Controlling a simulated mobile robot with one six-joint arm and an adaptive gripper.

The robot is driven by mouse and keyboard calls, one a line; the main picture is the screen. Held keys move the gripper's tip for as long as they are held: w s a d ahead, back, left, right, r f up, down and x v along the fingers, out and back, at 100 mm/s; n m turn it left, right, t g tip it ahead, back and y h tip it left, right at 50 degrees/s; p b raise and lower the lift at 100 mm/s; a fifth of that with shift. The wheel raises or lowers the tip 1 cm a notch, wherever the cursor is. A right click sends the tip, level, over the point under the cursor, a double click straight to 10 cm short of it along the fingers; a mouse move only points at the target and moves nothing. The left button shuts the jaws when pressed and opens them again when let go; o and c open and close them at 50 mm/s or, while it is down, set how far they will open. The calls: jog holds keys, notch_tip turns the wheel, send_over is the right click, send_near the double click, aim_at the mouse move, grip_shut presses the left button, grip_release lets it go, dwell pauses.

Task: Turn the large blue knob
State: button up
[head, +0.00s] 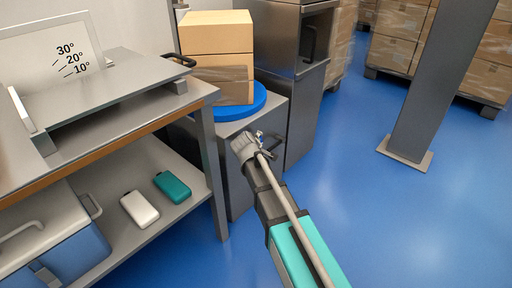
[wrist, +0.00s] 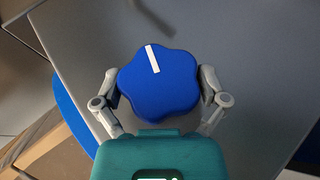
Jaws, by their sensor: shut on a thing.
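The large blue knob (wrist: 160,88) fills the middle of the wrist view. It has a lobed rim and a white stripe (wrist: 152,58) running from near its centre to its far edge, tilted slightly left. My gripper (wrist: 160,98) has one grey finger on each side of the knob, shut on it. The knob is on a grey panel (wrist: 240,50). In the head view my gripper (head: 262,143) is at the grey cabinet (head: 238,185), and it mostly hides the knob there.
A blue round plate (head: 242,108) bearing stacked cardboard boxes (head: 218,60) sits on the cabinet. A workbench (head: 150,110) with a tilting plate and angle marks stands left. A dark metal cabinet (head: 300,110) stands just behind. The blue floor at right is open around a grey post (head: 430,90).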

jog(key=shift+t, duration=0.3)
jog(key=o, duration=0.8)
jog(key=shift+c, duration=0.2)
jog(key=shift+r+g+p, duration=0.15)
jog(key=shift+g+p, duration=0.35)
jog(key=shift+p, duration=0.25)
